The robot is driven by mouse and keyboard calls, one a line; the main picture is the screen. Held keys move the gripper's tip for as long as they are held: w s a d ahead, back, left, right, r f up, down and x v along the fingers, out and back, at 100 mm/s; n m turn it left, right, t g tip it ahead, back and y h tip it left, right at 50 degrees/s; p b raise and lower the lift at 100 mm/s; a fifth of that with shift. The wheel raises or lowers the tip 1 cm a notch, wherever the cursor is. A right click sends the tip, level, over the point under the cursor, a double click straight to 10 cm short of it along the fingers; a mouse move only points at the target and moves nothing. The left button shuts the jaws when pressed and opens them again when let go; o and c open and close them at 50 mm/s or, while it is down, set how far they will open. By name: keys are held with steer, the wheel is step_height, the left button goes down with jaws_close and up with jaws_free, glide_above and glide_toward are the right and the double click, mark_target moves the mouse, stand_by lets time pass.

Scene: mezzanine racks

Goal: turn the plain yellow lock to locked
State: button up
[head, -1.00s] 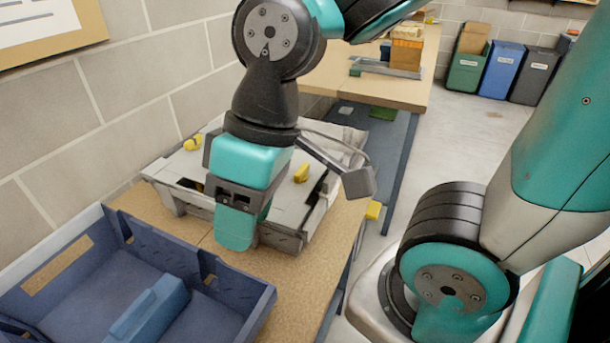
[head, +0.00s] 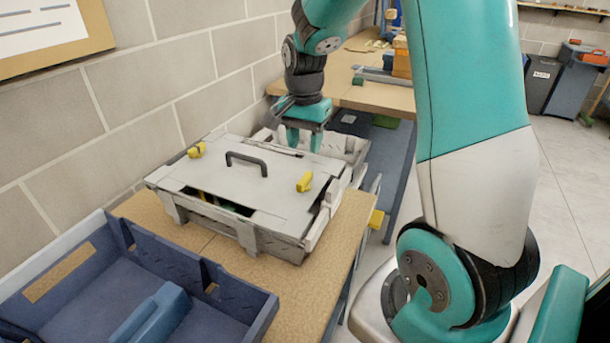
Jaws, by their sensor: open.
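A grey-white case (head: 215,187) with a black handle (head: 247,161) on its lid lies on the wooden bench. One yellow lock (head: 304,181) sits at the lid's right side. Another yellow lock (head: 196,150) sits at its left back corner. I cannot tell from here which one is the plain one, nor read their lock positions. My gripper (head: 304,141) is open, pointing down at the case's far right side, behind the right lock and apart from both locks. Its fingertips partly hide what lies behind the lid.
A blue bin (head: 240,301) with a blue divider stands in front of the case. A grey tray (head: 345,146) lies behind the case. The wall (head: 160,80) is close on the left.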

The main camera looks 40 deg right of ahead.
mark_target(305, 177)
step_height(305, 177, down, 10)
steer(key=shift+r, duration=0.2)
jaws_close()
